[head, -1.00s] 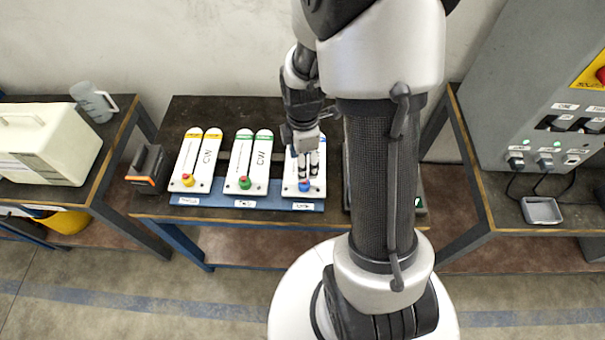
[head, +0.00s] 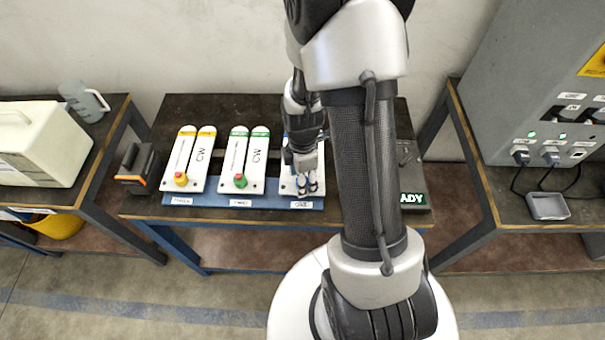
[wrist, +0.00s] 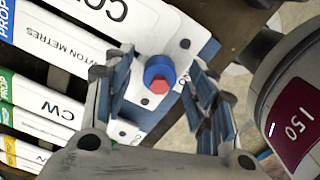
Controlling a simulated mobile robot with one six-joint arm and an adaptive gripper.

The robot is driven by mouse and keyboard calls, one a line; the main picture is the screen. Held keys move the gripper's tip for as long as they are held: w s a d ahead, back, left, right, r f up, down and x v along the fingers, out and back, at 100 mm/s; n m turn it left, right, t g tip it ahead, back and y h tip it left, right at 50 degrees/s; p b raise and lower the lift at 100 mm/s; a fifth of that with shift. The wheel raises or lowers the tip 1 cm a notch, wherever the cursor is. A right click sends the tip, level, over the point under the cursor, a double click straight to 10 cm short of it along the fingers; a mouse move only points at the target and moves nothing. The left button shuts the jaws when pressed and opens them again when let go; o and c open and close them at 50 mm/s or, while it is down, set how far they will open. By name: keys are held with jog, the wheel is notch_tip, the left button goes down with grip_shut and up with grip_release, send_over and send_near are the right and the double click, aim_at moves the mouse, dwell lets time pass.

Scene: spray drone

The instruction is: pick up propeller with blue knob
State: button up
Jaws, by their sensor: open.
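The propeller with the blue knob is a white two-bladed set (wrist: 172,28) at the right end of the row; my arm and gripper cover most of it in the head view. Its blue knob (wrist: 155,68) has a red hexagonal top and shows in the wrist view, between my two fingers. My gripper (head: 307,187) is open, pointing down over the near end of this propeller. Gaps show between the knob and both fingers. How far the fingertips reach down beside the knob is hard to tell.
The green-knob propeller (head: 239,147) lies just left, and the yellow-knob one (head: 188,160) lies beyond it. A blue labelled strip (head: 222,201) runs under their near ends. A dark case (head: 413,186) marked "ADY" is close on the right. An orange-black box (head: 137,168) sits at left.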

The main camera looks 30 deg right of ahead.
jog(key=shift+c, duration=0.3)
grip_shut()
jog(key=shift+r, duration=0.1)
dwell(0.4)
